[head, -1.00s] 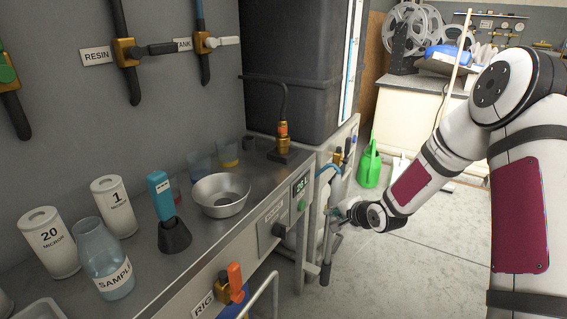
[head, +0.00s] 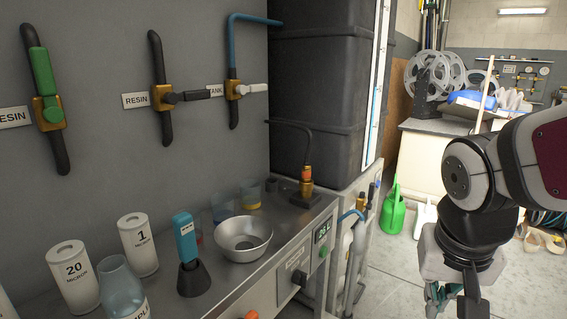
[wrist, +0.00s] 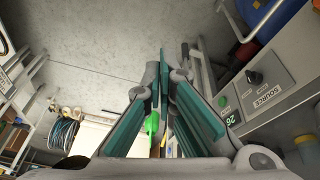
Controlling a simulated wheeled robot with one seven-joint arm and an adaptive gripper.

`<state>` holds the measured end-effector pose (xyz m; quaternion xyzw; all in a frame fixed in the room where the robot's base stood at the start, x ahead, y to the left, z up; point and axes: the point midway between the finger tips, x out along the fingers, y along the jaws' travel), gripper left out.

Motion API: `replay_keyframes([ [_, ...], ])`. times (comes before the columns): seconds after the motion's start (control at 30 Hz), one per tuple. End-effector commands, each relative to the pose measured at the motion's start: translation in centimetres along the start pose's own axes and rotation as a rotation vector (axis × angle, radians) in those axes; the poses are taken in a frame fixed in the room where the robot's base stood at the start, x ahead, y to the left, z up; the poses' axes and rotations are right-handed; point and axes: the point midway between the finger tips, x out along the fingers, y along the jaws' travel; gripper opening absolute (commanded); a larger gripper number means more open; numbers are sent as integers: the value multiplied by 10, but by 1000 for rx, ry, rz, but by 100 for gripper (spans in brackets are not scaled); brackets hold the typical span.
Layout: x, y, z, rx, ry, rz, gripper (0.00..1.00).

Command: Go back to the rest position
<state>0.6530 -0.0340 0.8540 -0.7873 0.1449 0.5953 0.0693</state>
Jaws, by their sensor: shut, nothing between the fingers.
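My gripper (head: 452,302) hangs pointing down at the lower right of the head view, partly cut off by the frame's bottom edge. It is over the floor, to the right of the steel bench and apart from it. In the wrist view its fingers (wrist: 164,68), with teal pads, come together at the tips with nothing held. My arm is folded above it at the right.
The bench (head: 255,280) carries a metal bowl (head: 243,238), white filter canisters (head: 138,244) and a blue-handled meter (head: 186,240). A green watering can (head: 393,212) stands on the floor. The floor near my gripper looks clear.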

Motion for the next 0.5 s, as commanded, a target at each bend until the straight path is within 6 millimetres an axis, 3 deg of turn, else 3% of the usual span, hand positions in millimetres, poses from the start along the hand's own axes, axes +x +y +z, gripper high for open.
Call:
replay_keyframes([
  [0.1,-26,8,49,-76,-61,-12,0],
  [0.2,-40,13,84,-133,-113,-30,0],
  [0.5,-63,22,162,-279,-225,-105,0],
])
